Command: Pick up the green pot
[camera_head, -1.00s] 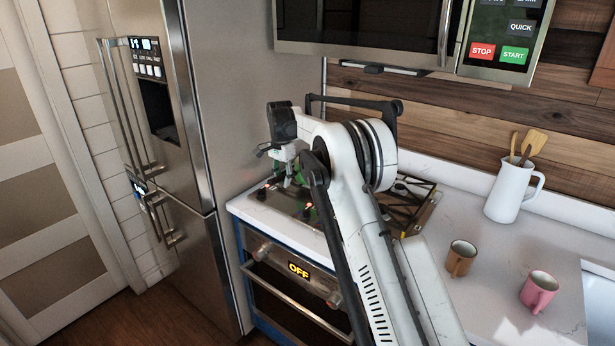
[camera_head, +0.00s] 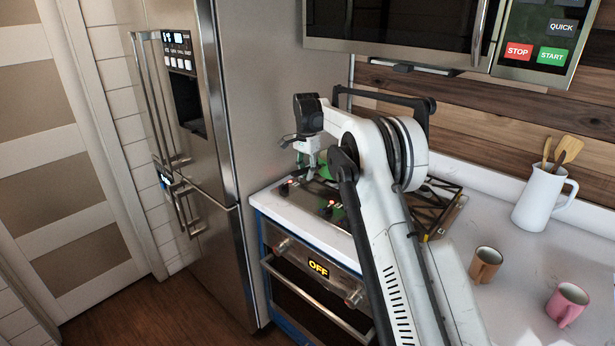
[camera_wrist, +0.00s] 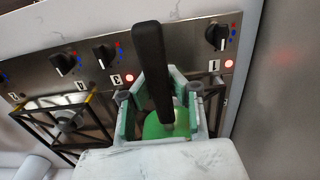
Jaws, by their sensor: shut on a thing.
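The green pot (camera_head: 319,168) shows only in small part in the camera_head view, at the left of the stove top, behind my gripper (camera_head: 309,165) and arm. In the camera_wrist view, green of the pot also shows (camera_wrist: 156,127) between the fingers of my gripper (camera_wrist: 160,108). Its long black handle (camera_wrist: 150,60) runs between the fingers and points toward the stove's front panel. My gripper is shut on the pot, seemingly at the handle. Most of the pot's body is hidden, so I cannot tell whether it touches the stove.
The stove front has several knobs (camera_wrist: 106,55) and an OFF display (camera_head: 318,268). A fridge (camera_head: 225,120) stands close at left, and a microwave (camera_head: 400,30) hangs above. A brown mug (camera_head: 485,265), pink mug (camera_head: 567,303) and white pitcher (camera_head: 540,200) stand on the right counter.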

